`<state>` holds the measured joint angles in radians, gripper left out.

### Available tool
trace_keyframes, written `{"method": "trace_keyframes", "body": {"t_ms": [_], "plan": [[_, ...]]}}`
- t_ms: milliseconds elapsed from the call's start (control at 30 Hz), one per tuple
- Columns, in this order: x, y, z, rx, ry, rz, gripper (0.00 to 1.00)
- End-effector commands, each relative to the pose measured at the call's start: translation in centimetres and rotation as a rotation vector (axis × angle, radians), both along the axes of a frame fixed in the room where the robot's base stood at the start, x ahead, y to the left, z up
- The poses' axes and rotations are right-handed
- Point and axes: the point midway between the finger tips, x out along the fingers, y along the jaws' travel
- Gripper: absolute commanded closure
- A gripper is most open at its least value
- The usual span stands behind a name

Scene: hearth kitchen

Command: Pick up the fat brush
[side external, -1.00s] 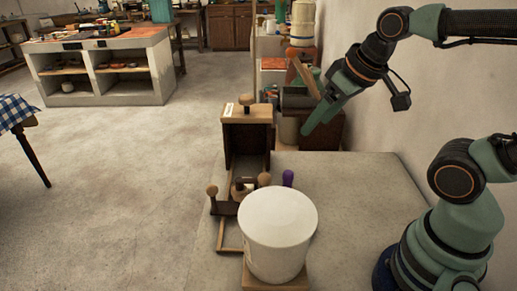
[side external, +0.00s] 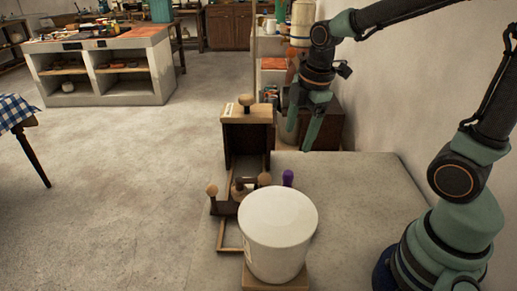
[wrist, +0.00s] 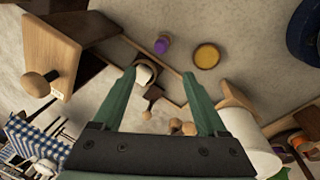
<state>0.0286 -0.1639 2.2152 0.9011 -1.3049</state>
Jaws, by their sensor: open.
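My gripper (side external: 297,138) is open and empty, pointing down above the far part of the concrete worktop. In the wrist view its two fingers (wrist: 159,73) are spread wide. A purple-topped upright thing (side external: 288,178) stands behind the white bucket; it shows beyond the fingertips in the wrist view (wrist: 161,46). Several round wooden knobs stand left of it, one of them a pale knob (side external: 264,179). A white-topped round thing (wrist: 145,74) shows by the left finger. I cannot tell which of these is the fat brush.
The white bucket (side external: 277,230) stands on a wooden block in front. A tall wooden box with a knob (side external: 248,112) stands at the worktop's far left. A round yellow-topped thing (wrist: 206,56) shows in the wrist view. The worktop's right side (side external: 365,195) is clear.

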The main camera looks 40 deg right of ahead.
Motion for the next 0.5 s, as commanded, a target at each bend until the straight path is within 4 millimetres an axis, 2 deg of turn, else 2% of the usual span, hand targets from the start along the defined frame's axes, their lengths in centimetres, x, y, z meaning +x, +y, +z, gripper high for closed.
{"method": "trace_keyframes", "body": {"t_ms": [100,300,500], "plan": [[1.0,-0.3,-2.1,-0.038,0.070,0.254,0.25],[2.1,-0.6,-5.0,-0.067,0.149,0.623,0.25],[2.5,-0.7,-6.5,-0.071,0.180,0.796,0.25]]}}
